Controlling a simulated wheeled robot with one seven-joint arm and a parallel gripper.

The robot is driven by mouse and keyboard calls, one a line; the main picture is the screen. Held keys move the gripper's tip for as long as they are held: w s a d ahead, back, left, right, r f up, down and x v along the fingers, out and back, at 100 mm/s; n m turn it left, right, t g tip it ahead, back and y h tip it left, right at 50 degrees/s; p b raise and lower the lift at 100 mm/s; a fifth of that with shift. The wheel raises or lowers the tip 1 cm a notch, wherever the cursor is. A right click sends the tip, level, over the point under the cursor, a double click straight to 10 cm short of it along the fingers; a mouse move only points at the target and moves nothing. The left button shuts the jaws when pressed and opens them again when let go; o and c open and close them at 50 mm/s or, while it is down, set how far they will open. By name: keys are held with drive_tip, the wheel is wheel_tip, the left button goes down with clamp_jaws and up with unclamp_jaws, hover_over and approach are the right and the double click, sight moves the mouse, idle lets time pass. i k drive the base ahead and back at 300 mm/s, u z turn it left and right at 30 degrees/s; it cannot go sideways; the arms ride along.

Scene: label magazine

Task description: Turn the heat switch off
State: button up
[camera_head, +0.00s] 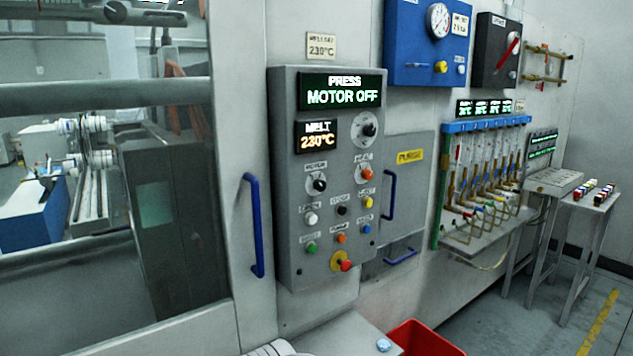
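A grey control panel (283,190) stands in the middle of the view. In its upper right is a switch with an orange knob on a light round plate, which looks like the heat switch (367,174); its small label above is too blurred to read surely, and I cannot tell its setting. A black motor switch (319,184) is to its left. The top display (341,92) reads "PRESS MOTOR OFF". The melt display (316,136) reads 230°C. My gripper is not in view; a pale rounded part at the bottom edge may be my arm.
Below the switches are several coloured buttons and a red emergency stop (345,265) on yellow. Blue handles (255,226) flank the panel. A red bin (425,339) stands below right. A valve rack (486,175) and small tables are farther right. The floor at right is clear.

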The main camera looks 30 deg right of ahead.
sight(367, 174)
drive_tip(key=z, duration=2)
drive_tip(key=i, duration=0.45)
drive_tip(key=u, duration=2)
